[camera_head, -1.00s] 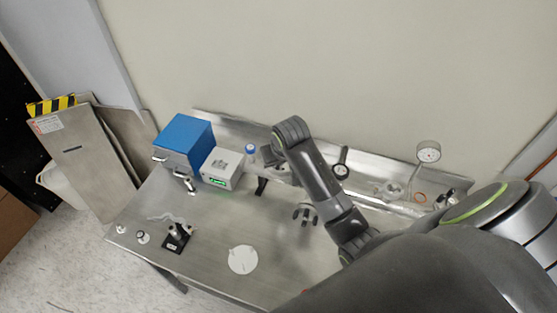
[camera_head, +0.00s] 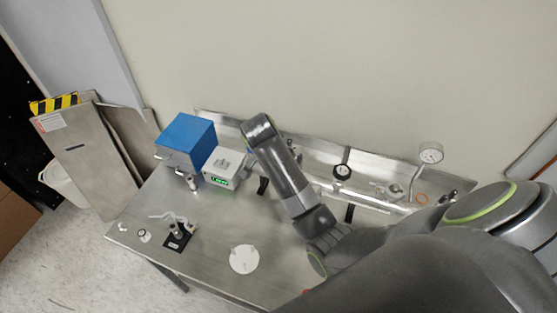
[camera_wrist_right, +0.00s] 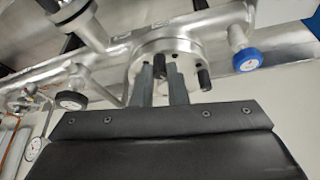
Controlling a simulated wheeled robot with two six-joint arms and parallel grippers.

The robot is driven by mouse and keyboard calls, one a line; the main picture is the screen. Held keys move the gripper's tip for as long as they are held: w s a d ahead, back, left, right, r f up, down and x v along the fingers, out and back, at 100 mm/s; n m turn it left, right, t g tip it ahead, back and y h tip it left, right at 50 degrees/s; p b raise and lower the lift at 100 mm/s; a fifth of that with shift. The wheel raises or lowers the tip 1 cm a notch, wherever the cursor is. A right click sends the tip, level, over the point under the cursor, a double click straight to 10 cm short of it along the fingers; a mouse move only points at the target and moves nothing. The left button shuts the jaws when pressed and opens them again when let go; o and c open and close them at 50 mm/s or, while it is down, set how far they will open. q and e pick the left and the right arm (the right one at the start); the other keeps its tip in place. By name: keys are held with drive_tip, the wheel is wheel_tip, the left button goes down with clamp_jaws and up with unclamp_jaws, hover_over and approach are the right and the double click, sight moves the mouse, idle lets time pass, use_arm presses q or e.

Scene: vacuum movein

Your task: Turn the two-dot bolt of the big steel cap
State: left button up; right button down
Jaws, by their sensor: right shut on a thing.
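The big steel cap (camera_wrist_right: 142,72) is a round flange on the steel pipework, seen from close up in the right wrist view. My right gripper (camera_wrist_right: 160,72) is at its face, with a finger on either side of a dark bolt (camera_wrist_right: 158,65). It is shut on that bolt. Another dark bolt (camera_wrist_right: 203,78) sticks out at the right side of the cap. I cannot make out dot marks on either bolt. In the head view my right arm covers the cap, and the gripper's fingers do not show. My left gripper is in neither view.
A blue-handled valve (camera_wrist_right: 247,60) is right of the cap; a black-handled valve (camera_wrist_right: 71,100) is left. In the head view a blue box (camera_head: 187,140) and white controller (camera_head: 226,168) stand beside my arm.

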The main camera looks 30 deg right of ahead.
drive_tip(key=m+g, duration=0.1)
drive_tip(key=m, duration=0.1)
drive_tip(key=m+g, duration=0.1)
drive_tip(key=m, duration=0.2)
drive_tip(key=shift+w+h, duration=0.2)
drive_tip(key=shift+h, duration=0.1)
drive_tip(key=shift+m, duration=0.3)
drive_tip(key=c, duration=1.4)
unclamp_jaws()
drive_tip(key=shift+c, duration=0.2)
